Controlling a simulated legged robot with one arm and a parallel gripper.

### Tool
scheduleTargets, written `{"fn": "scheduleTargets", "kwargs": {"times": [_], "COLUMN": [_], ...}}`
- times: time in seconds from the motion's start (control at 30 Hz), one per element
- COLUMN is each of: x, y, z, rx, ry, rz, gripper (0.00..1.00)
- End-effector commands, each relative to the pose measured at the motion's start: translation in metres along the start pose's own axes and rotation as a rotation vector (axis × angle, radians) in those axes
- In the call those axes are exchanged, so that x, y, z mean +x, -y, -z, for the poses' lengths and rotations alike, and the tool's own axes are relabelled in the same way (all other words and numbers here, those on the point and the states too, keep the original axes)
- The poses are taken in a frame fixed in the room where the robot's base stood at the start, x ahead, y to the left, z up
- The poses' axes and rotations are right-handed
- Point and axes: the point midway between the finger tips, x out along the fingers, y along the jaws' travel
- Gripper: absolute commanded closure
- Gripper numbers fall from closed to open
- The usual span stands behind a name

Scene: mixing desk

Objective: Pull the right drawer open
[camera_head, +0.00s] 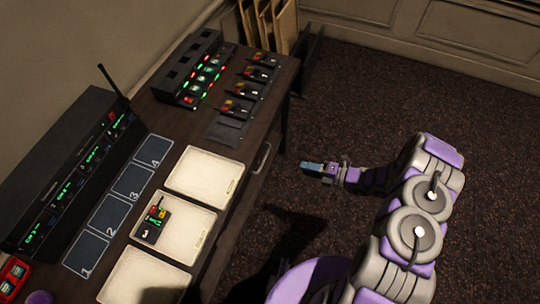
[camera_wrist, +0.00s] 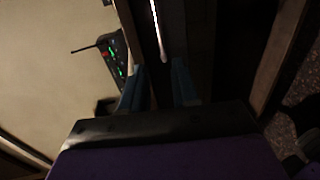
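The dark wooden desk (camera_head: 265,120) runs along the wall, and a metal drawer handle (camera_head: 262,157) shows on its front side. The drawer front around it is dark and looks flush with the desk, though shadow hides its edges. My gripper (camera_head: 308,168) has blue fingertips and is in front of the handle, to its right in the head view, with a gap between. In the wrist view my gripper (camera_wrist: 159,85) has its two blue fingers apart with nothing held. The bright handle bar (camera_wrist: 158,30) lies ahead, in line with the space between the fingers.
White trays (camera_head: 205,174) lie on the desk top, one with a small device (camera_head: 154,222). Dark numbered pads (camera_head: 132,181), a rack unit with an antenna (camera_head: 70,180) and a lit console (camera_head: 200,70) stand behind. The carpeted floor (camera_head: 370,110) right of the desk is clear.

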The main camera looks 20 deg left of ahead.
Motion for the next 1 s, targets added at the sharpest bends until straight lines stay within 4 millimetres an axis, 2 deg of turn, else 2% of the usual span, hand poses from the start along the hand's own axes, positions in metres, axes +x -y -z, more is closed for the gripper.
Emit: {"fn": "scheduleTargets", "kwargs": {"times": [0.7, 0.83, 1.0], "x": [0.131, 0.151, 0.165], "y": [0.001, 0.001, 0.0], "z": [0.001, 0.002, 0.001], "rx": [-0.005, -0.005, -0.003], "ry": [-0.008, -0.008, -0.004], "rz": [0.0, 0.001, 0.0], "gripper": [0.7, 0.7, 0.7]}}
